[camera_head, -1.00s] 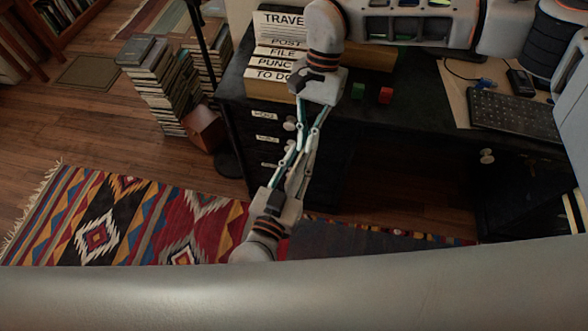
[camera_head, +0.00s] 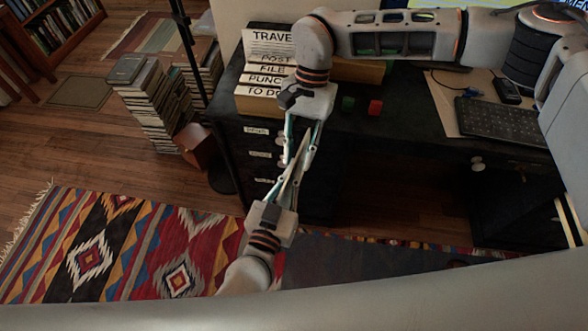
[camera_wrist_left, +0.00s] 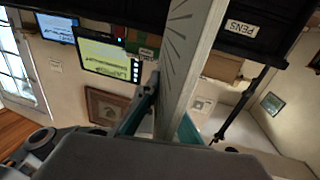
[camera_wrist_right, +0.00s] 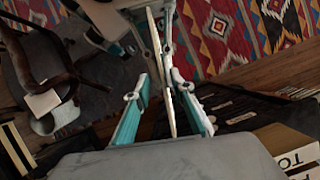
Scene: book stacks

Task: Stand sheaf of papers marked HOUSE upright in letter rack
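A thin pale sheaf (camera_head: 300,160) is seen almost edge-on between my two grippers, in front of the desk; no HOUSE mark is readable. My left gripper (camera_head: 284,183) comes from below and is shut on it. In the left wrist view the sheaf (camera_wrist_left: 185,60) rises between the fingers, with faint lines on its face. My right gripper (camera_head: 301,137) comes from above, its fingers open on either side of the sheaf. In the right wrist view the sheaf (camera_wrist_right: 160,70) lies between the spread teal pads. The tiered letter rack (camera_head: 262,91) stands on the desk behind, labelled TRAVEL, POST, FILE, PUNCH and TO DO.
A keyboard (camera_head: 500,122) is further right. Book stacks (camera_head: 150,105) and a thin dark pole (camera_head: 190,50) stand left of the desk. A patterned rug (camera_head: 120,250) covers the floor.

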